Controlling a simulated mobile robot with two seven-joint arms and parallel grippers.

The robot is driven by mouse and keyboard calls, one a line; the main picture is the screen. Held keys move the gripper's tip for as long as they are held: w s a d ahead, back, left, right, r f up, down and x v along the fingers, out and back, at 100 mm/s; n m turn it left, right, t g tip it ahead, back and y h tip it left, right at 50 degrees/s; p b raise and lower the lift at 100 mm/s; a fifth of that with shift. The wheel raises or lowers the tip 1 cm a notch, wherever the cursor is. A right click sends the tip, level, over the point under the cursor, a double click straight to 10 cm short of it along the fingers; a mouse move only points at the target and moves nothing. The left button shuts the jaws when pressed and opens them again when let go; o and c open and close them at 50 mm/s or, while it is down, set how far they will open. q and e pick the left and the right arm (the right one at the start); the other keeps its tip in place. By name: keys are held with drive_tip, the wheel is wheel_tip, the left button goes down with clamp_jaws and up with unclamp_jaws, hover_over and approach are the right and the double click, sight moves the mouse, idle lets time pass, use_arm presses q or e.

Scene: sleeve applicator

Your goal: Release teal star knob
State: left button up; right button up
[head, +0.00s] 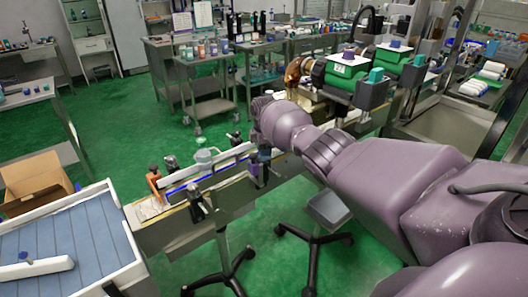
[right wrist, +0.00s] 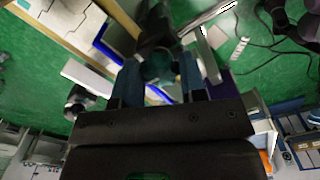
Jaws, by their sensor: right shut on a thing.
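My right gripper (right wrist: 159,70) has its two fingers closed on the sides of a dark teal star knob (right wrist: 157,66), seen in the right wrist view. The knob is in shadow and partly hidden by the fingers, so its lobes are hard to make out. A dark post or clamp (right wrist: 154,28) extends beyond it beside the conveyor. In the head view my right arm reaches in from the right to the conveyor (head: 240,193), and its wrist hides most of the gripper and the knob. My left gripper is not in view.
Guide rails with a blue strip (head: 185,183) run along the conveyor, held by dark clamps (head: 196,203). A clear cup (head: 203,157) stands by the rail. A blue-surfaced tray table (head: 75,240) and an open cardboard box (head: 35,177) lie left. Machines with green housings (head: 345,66) stand behind my arm.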

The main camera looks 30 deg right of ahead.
idle(0.3)
drive_tip(key=o, duration=0.7)
drive_tip(key=shift+o, duration=1.1)
wheel_tip(320, 180, up, 11)
drive_tip(key=p, duration=0.1)
drive_tip(key=shift+f, duration=0.1)
